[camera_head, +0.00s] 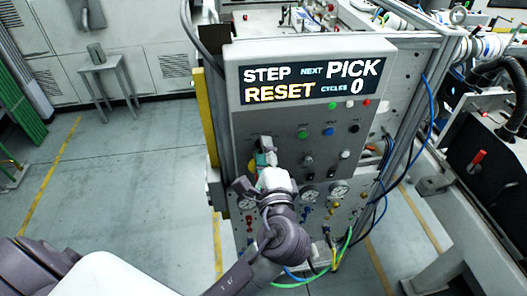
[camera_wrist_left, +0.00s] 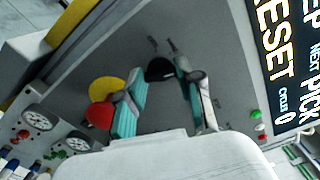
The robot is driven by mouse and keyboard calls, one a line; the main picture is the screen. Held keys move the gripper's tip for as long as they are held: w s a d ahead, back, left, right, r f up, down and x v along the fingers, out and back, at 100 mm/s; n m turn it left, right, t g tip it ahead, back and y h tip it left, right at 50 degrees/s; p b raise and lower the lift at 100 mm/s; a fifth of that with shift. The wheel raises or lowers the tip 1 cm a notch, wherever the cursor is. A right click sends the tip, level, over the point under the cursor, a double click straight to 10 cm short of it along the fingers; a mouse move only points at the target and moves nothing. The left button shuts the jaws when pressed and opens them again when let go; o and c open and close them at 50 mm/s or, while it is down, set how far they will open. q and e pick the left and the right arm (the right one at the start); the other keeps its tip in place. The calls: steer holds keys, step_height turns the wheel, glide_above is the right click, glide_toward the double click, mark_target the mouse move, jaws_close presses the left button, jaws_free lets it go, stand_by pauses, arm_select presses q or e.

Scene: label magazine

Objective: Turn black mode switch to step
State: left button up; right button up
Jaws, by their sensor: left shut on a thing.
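The black mode switch (camera_wrist_left: 160,69) is a dark knob on the grey control panel (camera_head: 285,125), below the display. In the left wrist view it sits between the teal-padded fingertips of my left gripper (camera_wrist_left: 163,92). In the head view my left gripper (camera_head: 264,160) is at the upper left of the panel and hides most of the switch. It is shut on the switch. The display (camera_head: 312,80) reads "STEP", "NEXT PICK", "RESET" and "CYCLES 0". The small labels by the switch are too blurred to read. My right gripper is out of view.
A red mushroom button (camera_wrist_left: 100,115) on a yellow disc (camera_wrist_left: 104,89) is close beside one finger. Green, blue, black and white buttons are right of the gripper. Gauges (camera_head: 338,190) and looped hoses are below. Open floor (camera_head: 120,185) is at left.

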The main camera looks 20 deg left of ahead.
arm_select(q)
steer(key=shift+f+m, duration=0.1)
steer(key=shift+m, duration=0.4)
steer(key=o, duration=1.2)
steer(key=shift+c, duration=0.2)
steer(key=v, duration=1.2)
